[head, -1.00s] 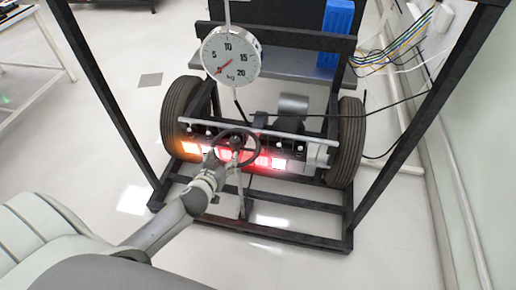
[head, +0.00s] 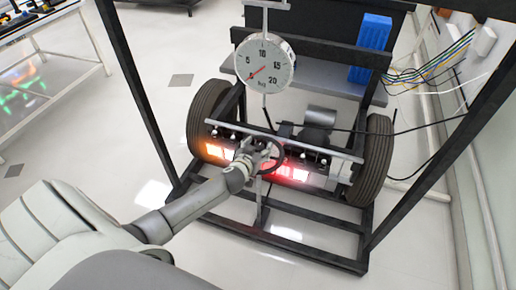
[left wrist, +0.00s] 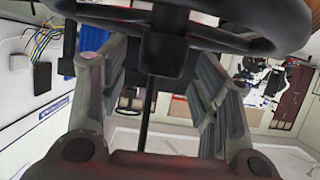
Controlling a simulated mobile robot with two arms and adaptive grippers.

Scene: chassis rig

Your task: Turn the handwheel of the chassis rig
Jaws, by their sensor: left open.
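The handwheel (head: 281,157) is a dark ring at the front of the chassis rig, partly hidden by my left gripper. My left gripper (head: 264,155) is at the wheel, in front of its middle and left part. In the left wrist view the dark wheel rim (left wrist: 255,22) curves across the top. There the left gripper (left wrist: 150,75) has its two grey fingers wide apart, with the wheel's dark central part between or just beyond them. I cannot tell whether the fingers touch it. My right gripper is out of view.
A round dial gauge (head: 265,63) hangs above the wheel. Lit orange and red lamps (head: 214,151) sit behind it, between two tyres (head: 371,160). Black frame posts (head: 137,95) stand on both sides. Cables (head: 425,73) run at the right wall.

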